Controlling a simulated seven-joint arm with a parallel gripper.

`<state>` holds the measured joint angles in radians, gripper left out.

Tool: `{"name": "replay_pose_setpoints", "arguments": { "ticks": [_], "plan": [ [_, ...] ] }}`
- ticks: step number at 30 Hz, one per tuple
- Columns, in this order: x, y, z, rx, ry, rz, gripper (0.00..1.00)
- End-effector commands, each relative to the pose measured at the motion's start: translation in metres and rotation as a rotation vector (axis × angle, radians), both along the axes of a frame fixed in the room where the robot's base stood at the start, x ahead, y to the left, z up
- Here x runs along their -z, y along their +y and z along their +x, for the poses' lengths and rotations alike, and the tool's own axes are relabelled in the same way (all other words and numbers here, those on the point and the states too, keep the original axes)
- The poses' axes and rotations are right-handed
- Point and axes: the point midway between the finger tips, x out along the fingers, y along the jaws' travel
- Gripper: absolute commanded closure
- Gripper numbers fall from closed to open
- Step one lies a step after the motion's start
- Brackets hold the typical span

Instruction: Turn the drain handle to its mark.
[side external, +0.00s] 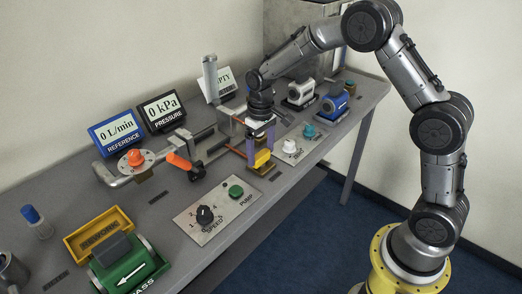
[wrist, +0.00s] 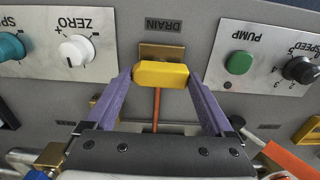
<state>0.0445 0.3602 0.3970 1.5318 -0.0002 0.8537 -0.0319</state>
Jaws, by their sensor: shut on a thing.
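The drain handle is a yellow bar (wrist: 161,74) in the wrist view, lying crosswise in front of a brass-coloured piece (wrist: 161,50). The DRAIN label (wrist: 165,25) is on the grey table beyond it. My gripper (wrist: 160,80) has its two purple fingers at the bar's two ends, shut on it. A thin copper-coloured pipe (wrist: 156,110) runs from the bar toward the camera. In the side external view the yellow handle (side external: 262,159) shows below my gripper (side external: 260,141), near the table's front edge. I cannot make out the handle's mark in either view.
A panel with a green PUMP button (side external: 236,192) and black SPEED knob (side external: 205,214) lies to the left. White (side external: 290,147) and teal (side external: 309,131) knobs are to the right. An orange-handled valve (side external: 180,161) stands on the pipework behind. Displays read 0 L/min (side external: 117,132) and 0 kPa (side external: 162,108).

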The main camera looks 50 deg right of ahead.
Motion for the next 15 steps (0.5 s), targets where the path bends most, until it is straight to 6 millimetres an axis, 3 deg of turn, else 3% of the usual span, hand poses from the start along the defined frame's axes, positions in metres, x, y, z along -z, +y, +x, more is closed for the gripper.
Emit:
{"name": "replay_pose_setpoints", "arguments": {
  "ticks": [15],
  "plan": [
    [-0.0025,-0.0002,0.0015,-0.031,-0.006,-0.001,0.68]
  ]
}}
